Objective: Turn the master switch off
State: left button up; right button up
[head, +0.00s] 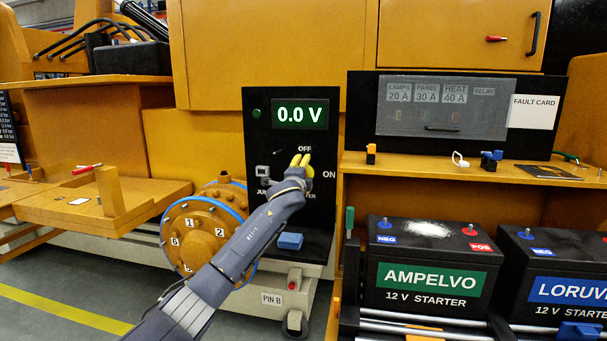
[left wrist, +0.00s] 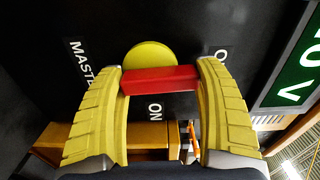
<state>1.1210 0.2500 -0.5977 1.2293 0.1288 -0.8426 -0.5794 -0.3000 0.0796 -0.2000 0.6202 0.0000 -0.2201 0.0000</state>
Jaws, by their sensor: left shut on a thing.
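The master switch has a red handle (left wrist: 160,79) in front of a round yellow disc (left wrist: 149,55) on a black panel. In the left wrist view the handle lies across the picture, between the MASTER label and a partly hidden label starting with O; ON is below. My left gripper (head: 301,165) is at the panel, and its yellow fingers (left wrist: 160,85) are shut on the handle's two ends. In the head view the gripper hides the switch. The panel's display (head: 300,115) reads 0.0 V. My right gripper is not in view.
A flanged orange housing (head: 200,235) with a blue ring is left of the panel, partly behind my arm. A blue block (head: 290,241) sits below the switch. Batteries (head: 428,275) and a shelf (head: 480,170) with small parts are to the right.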

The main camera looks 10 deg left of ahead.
pick_arm(q)
jog(key=shift+f+m, duration=0.1)
jog(key=shift+m, duration=0.4)
jog(key=o, duration=1.2)
jog(key=s, duration=1.2)
